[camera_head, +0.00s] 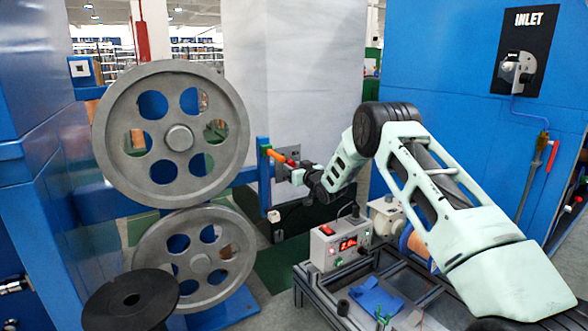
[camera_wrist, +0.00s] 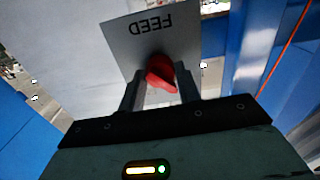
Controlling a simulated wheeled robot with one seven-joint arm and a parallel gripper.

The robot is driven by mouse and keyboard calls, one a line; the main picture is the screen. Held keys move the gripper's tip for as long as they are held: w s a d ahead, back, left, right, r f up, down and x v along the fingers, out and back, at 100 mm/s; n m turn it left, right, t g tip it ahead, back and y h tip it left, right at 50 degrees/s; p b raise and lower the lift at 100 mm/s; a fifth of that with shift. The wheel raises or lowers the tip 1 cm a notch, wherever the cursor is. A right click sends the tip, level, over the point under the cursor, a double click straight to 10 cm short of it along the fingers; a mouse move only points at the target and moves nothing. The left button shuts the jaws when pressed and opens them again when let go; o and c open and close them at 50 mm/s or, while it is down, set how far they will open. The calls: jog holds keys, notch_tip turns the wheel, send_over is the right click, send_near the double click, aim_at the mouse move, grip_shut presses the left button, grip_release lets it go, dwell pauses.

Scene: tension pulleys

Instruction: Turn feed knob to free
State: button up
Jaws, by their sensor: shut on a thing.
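The red feed knob (camera_wrist: 160,73) sits at the lower edge of a grey plate marked FEED (camera_wrist: 140,40), whose lettering is upside down in the wrist view. My gripper (camera_wrist: 159,86) has one finger on each side of the knob and is shut on it. The fingers partly cover the knob's sides, and I cannot read any position marks around it. In the head view my gripper (camera_head: 284,176) reaches left to a blue post (camera_head: 263,190) beside the large wheels. The knob cannot be made out clearly there.
Two large grey pulleys (camera_head: 120,105) stand left of my gripper. An orange-handled piece (camera_head: 278,155) is just above it. A control box with a red display (camera_head: 341,243) and a frame bench (camera_head: 400,290) lie below my arm. An INLET panel (camera_head: 520,60) is at right.

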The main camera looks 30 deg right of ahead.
jog(key=o, duration=1)
jog(key=s+p, duration=0.1)
jog(key=s, duration=0.4)
jog(key=s+p, duration=0.2)
jog(key=s, duration=0.4)
jog(key=s+p, duration=0.1)
jog(key=s, duration=0.5)
jog(key=shift+s+d, duration=0.25)
jog(key=shift+d, duration=0.1)
